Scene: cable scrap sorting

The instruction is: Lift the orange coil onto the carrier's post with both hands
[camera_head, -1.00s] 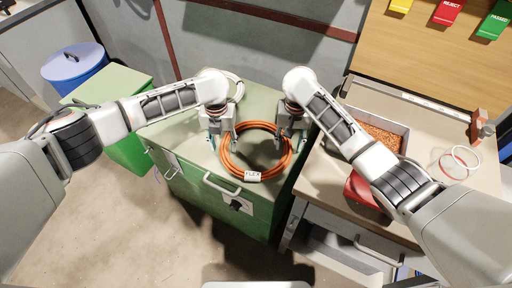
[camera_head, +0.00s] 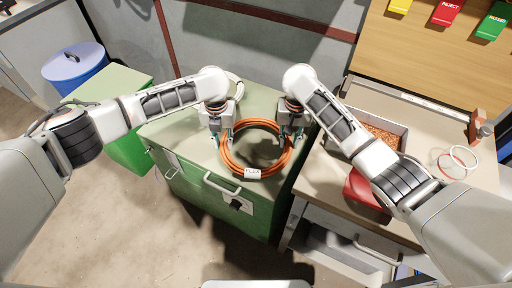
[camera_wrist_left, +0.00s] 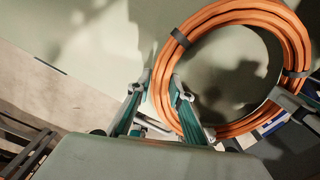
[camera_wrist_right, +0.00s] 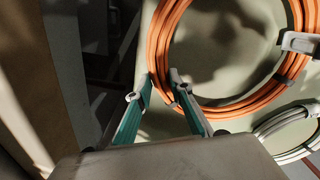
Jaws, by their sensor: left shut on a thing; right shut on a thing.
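The orange coil (camera_head: 236,165) is a flat ring of cable with dark ties and a white label at its front, over the top of the green cabinet. My left gripper (camera_head: 222,138) is shut on the coil's left side; the left wrist view shows the coil (camera_wrist_left: 225,16) passing between its fingertips. My right gripper (camera_head: 288,138) is shut on the coil's right side, and the right wrist view shows the coil (camera_wrist_right: 160,38) at its fingertips. I cannot tell whether the coil is just clear of the cabinet top. I cannot make out the carrier's post.
The green cabinet (camera_head: 185,140) has a front handle. A pale coil (camera_head: 238,88) lies behind my left gripper. The bench at right holds a tray (camera_head: 403,128) of copper bits, a red box (camera_head: 362,190) and loose rings (camera_head: 463,157). A blue lidded bin (camera_head: 72,66) stands far left.

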